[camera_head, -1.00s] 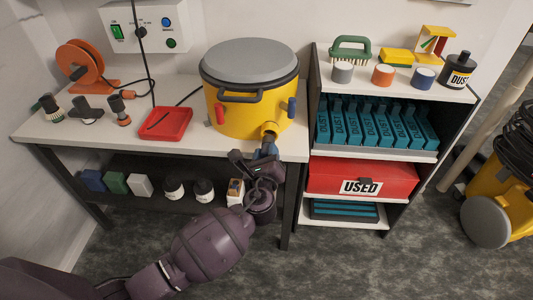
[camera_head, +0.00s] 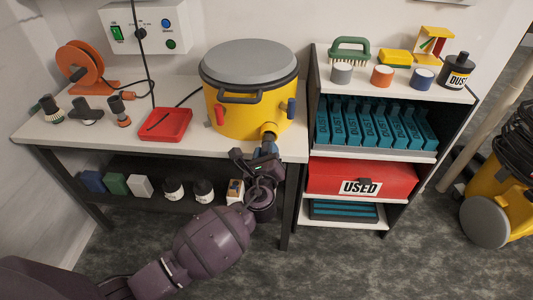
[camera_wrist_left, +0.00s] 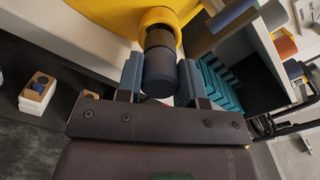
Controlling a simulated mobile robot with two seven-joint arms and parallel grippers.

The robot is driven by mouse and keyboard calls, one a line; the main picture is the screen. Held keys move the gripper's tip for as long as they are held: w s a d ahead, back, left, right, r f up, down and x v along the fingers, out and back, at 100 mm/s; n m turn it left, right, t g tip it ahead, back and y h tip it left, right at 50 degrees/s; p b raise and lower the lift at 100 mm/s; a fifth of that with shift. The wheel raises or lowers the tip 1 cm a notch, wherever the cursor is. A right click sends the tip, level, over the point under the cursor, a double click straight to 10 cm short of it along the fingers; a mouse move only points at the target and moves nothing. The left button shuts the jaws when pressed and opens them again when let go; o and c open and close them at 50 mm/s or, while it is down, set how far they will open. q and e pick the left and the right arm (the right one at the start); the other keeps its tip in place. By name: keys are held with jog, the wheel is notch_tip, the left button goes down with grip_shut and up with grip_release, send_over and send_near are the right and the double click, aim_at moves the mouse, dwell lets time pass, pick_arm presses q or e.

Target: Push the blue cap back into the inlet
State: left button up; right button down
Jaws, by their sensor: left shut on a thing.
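The yellow drum (camera_head: 238,115) with a grey lid stands at the right end of the bench. Its yellow inlet (camera_head: 270,130) points out at the front right, and shows in the left wrist view (camera_wrist_left: 158,18). The dark blue cap (camera_wrist_left: 159,76) is between the blue-grey finger pads of my left gripper (camera_wrist_left: 160,84), which is shut on it. A dark cylindrical part lies between cap and inlet mouth; the cap lines up with it, but I cannot tell how deep it sits. In the head view the gripper (camera_head: 268,151) is just below the inlet and largely hides the cap.
A red tray (camera_head: 165,125) lies left of the drum. The shelf unit (camera_head: 375,152) with teal dust packs and a red box (camera_head: 350,177) stands close to the right. Bottles and small boxes sit on the bench's lower shelf.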

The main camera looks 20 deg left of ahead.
pick_arm(q)
jog(key=shift+x, duration=1.6)
jog(key=o, duration=1.1)
jog(key=p+v, duration=0.1)
jog(key=v, duration=0.9)
jog(key=shift+s+d, duration=0.1)
jog(key=shift+s, duration=0.3)
